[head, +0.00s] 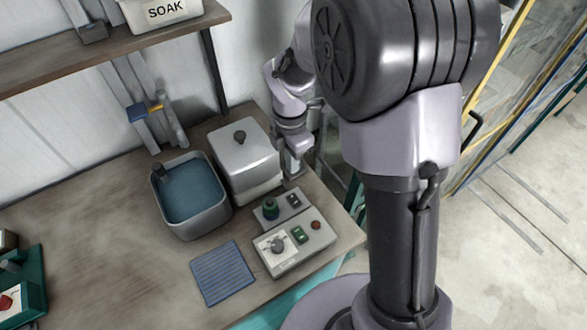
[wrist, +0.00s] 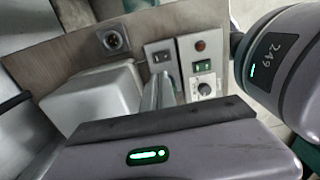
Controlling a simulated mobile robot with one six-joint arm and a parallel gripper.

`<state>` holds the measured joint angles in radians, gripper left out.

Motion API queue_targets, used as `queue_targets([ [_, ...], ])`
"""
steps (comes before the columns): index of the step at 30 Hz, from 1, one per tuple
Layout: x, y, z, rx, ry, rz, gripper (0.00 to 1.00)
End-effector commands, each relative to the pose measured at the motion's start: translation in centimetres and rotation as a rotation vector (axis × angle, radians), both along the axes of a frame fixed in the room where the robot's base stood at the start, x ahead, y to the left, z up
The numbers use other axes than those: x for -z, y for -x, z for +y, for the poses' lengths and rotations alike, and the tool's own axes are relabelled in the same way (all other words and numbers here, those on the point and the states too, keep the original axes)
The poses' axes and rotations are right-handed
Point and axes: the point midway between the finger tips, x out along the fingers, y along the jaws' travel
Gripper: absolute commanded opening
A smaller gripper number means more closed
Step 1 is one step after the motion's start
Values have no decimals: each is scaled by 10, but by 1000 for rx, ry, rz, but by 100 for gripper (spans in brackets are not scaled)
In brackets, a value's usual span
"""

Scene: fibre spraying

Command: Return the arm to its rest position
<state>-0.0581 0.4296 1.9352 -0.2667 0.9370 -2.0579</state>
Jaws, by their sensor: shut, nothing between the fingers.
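My gripper (head: 293,168) hangs at the back right of the bench, just right of the lidded grey box (head: 243,158). Its fingers look closed together, with nothing seen between them. In the wrist view the fingers (wrist: 165,92) stick out past the dark edge of the gripper body, in front of the control panel (wrist: 203,75). The lidded box also shows left of the fingers in that view (wrist: 95,98). In the head view my arm is bent, and its large upper links cover the middle right.
A water-filled basin (head: 190,197), a blue ribbed mat (head: 222,273) and a shelf (head: 100,48) lie to the left. Open floor (head: 510,230) is at right.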

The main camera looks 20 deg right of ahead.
Motion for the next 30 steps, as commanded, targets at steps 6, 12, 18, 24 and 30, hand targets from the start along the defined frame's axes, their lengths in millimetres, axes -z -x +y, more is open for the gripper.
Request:
queue_targets([
  [6,-4,0,0,0,0,-1,0],
  [12,-4,0,0,0,0,-1,0],
  [18,-18,8,0,157,-14,-46,0],
  [24,-75,92,6,1152,-226,-211,0],
  [30,-77,171,15,1971,-545,-169,0],
])
